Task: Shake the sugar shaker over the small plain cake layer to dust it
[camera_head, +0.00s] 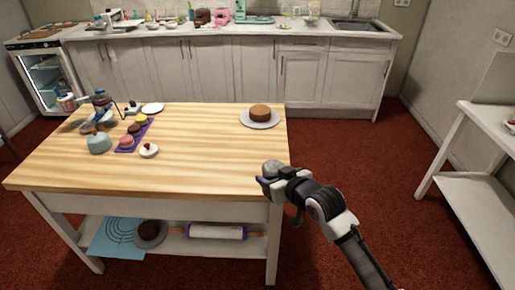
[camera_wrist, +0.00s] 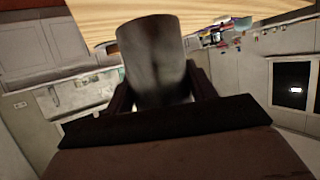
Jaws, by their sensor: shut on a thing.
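The sugar shaker (camera_head: 272,167) looks like a grey metal cylinder in the head view, at the table's right front corner. It fills the middle of the wrist view (camera_wrist: 152,58). My gripper (camera_head: 268,180) is shut on it, with one dark finger on each side in the wrist view (camera_wrist: 160,92). A small plain brown cake layer (camera_head: 260,112) sits on a pale round stand (camera_head: 260,124) near the table's back right corner. The shaker is in front of the cake, apart from it, not over it. The shaker's top is not clear in either view.
The wooden table (camera_head: 205,170) is clear in its middle and front. Its left holds a teal dome-shaped thing (camera_head: 99,143), a purple tray (camera_head: 126,143) of small cakes and a white dish (camera_head: 148,151). A rolling pin (camera_head: 215,231) and a dark cake (camera_head: 149,229) lie on the lower shelf.

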